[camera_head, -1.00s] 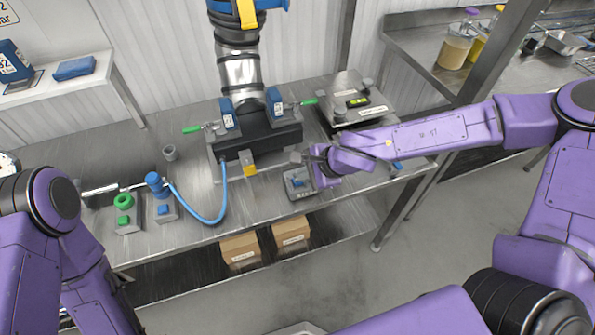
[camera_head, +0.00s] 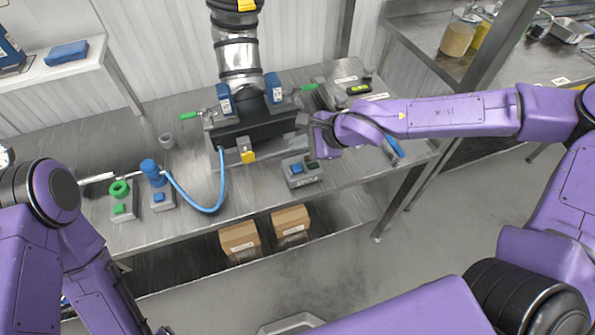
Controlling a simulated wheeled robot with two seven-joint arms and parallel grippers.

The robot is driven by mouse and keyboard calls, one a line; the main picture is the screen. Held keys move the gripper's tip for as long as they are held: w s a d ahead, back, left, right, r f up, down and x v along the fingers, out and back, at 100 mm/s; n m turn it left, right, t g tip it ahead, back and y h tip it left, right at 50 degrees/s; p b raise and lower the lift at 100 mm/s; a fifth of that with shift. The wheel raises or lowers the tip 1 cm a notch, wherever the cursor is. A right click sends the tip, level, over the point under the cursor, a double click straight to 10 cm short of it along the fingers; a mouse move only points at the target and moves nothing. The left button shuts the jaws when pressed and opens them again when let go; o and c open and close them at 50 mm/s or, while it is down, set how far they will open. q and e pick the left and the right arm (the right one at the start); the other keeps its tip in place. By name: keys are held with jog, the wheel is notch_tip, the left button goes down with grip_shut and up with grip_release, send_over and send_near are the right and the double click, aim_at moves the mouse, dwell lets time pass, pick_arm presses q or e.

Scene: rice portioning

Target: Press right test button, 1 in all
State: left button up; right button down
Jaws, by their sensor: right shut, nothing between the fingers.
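A small grey button box (camera_head: 305,180) stands near the front edge of the bench, right of centre. It carries a blue button (camera_head: 297,168) on its left and a dark button (camera_head: 312,163) on its right. My right gripper (camera_head: 305,122) is shut and empty, above and behind the box's right side. Its wrist and part of the gripper overlap the box's right edge in the picture, and I cannot tell whether anything touches.
A dark machine (camera_head: 255,135) with blue clamps stands behind the box. Green-topped (camera_head: 119,188) and blue-topped (camera_head: 150,170) devices stand at left, a blue hose (camera_head: 208,209) running from the blue one. Cartons (camera_head: 240,242) sit below. The bench front between hose and box is clear.

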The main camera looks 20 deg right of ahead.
aim_at(300, 169)
notch_tip(300, 169, down, 5)
jog(key=b, duration=0.4)
jog(key=shift+f, duration=0.2)
pick_arm(q)
notch_tip(300, 169, down, 5)
jog(key=shift+f, duration=0.2)
pick_arm(e)
jog(key=shift+f, duration=0.25)
dwell(0.9)
pick_arm(q)
jog(key=shift+f, duration=0.15)
pick_arm(e)
jog(key=shift+f, duration=0.4)
pick_arm(q)
jog(key=shift+f+b, duration=0.3)
jog(key=shift+b, duration=0.25)
pick_arm(e)
jog(key=shift+f, duration=0.5)
pick_arm(q)
jog(key=shift+r, duration=0.1)
pick_arm(e)
jog(key=shift+r, duration=0.1)
pick_arm(q)
jog(key=shift+r+p, duration=1)
jog(key=shift+p, duration=0.15)
pick_arm(e)
jog(key=shift+r, duration=0.8)
